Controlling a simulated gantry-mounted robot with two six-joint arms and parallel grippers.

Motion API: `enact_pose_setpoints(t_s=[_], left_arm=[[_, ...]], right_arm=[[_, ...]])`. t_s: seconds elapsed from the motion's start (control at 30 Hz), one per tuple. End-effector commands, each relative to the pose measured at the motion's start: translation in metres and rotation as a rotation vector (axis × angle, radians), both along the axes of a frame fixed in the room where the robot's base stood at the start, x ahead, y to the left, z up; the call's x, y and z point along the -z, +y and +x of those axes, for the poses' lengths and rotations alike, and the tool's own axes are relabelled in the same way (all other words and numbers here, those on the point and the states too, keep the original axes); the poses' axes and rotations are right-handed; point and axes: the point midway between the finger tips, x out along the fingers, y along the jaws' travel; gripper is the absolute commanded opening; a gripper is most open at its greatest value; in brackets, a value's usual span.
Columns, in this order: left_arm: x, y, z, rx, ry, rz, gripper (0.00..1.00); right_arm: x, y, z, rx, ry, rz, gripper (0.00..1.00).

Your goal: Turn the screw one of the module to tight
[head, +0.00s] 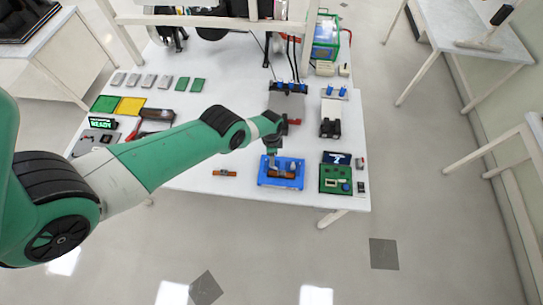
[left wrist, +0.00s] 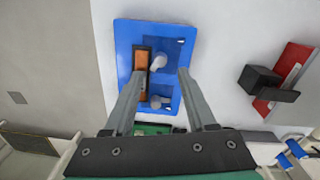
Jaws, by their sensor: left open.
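A blue fixture (head: 268,183) sits near the front edge of the white table; it fills the upper middle of the left wrist view (left wrist: 125,40). An orange-brown module (head: 284,174) lies in it, also in the left wrist view (left wrist: 142,62). Two pale knob-like parts, an upper one (left wrist: 158,62) and a lower one (left wrist: 156,102), stand beside the module; I cannot tell which is screw one. My left gripper (head: 272,164) is over the fixture. In the left wrist view its fingers (left wrist: 158,74) are open, apart on either side of the module and upper knob. My right gripper is out of view.
A green board (head: 335,179) stands right of the fixture. A loose orange-brown piece (head: 225,173) lies left of it. A red part with a black block (left wrist: 285,85) shows at right in the left wrist view. Grey and green plates (head: 150,81) lie at the back left.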

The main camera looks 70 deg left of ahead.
Motion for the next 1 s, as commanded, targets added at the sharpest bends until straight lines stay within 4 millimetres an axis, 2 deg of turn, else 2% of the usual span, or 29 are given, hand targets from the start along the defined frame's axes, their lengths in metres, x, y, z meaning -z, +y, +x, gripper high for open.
enact_pose_setpoints(t_s=[0.03, 0.2, 0.3, 0.63, 0.77, 0.87, 1.0], left_arm=[[-0.025, 0.0, 0.0, 0.0, 0.0, 0.0, 0.56], [-0.052, 0.001, 0.0, 0.0, 0.0, 0.001, 0.56], [-0.057, 0.001, 0.0, 0.0, 0.0, 0.001, 0.56], [-0.055, 0.001, 0.0, -0.005, -0.001, 0.001, 0.56], [-0.055, 0.003, 0.002, -0.117, -0.007, 0.006, 0.56], [-0.058, 0.019, 0.013, -0.307, -0.054, 0.066, 0.56], [-0.1, 0.087, 0.076, -0.63, -0.336, 0.246, 0.56]], right_arm=[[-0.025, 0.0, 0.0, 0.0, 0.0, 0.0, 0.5], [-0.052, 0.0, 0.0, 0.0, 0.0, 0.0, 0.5], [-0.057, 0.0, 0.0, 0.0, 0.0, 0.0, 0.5], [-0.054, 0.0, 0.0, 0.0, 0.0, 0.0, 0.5], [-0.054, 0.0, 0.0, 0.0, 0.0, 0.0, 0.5], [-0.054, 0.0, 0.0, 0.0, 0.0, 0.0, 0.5], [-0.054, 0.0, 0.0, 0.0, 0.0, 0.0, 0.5]])
